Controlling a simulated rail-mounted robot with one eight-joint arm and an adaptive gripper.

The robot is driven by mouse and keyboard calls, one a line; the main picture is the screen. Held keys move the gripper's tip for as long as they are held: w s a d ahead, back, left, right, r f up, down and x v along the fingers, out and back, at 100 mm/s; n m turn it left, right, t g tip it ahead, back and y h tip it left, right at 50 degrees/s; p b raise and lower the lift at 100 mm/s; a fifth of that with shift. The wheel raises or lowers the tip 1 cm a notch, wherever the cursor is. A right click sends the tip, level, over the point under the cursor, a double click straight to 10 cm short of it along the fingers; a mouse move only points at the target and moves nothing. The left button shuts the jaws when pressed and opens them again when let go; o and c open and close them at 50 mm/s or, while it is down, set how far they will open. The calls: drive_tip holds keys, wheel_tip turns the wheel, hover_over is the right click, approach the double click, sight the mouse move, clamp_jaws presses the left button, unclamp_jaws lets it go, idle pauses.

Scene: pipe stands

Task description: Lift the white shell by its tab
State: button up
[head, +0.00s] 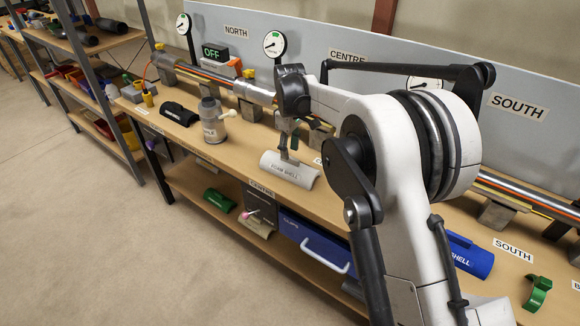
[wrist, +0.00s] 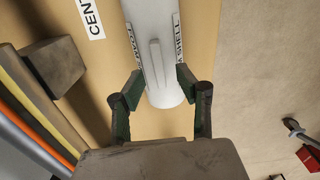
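The white shell (head: 289,170), a half-round piece labelled FOAM SHELL, lies on the bench top in the middle of the head view. In the wrist view the white shell (wrist: 174,95) runs from the top edge towards my gripper. Its tab (wrist: 156,62) is a thin raised ridge along the top. My gripper (wrist: 160,76) is open and empty, with one finger on either side of the tab in the picture. In the head view my gripper (head: 289,155) is just above the shell. I cannot tell whether the fingertips are level with the tab.
A pipe run (head: 215,78) on grey stands lies behind the shell, with gauges and a grey board at the back. A grey bottle (head: 212,122) and a black shell (head: 180,114) stand to the left. A blue shell (head: 468,256) and green clamp (head: 537,292) lie to the right.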

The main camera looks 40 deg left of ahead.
sight(290, 164)
wheel_tip(290, 164, down, 4)
drive_tip(key=shift+w, duration=0.1)
clamp_jaws()
drive_tip(key=shift+r, duration=0.1)
idle(0.4)
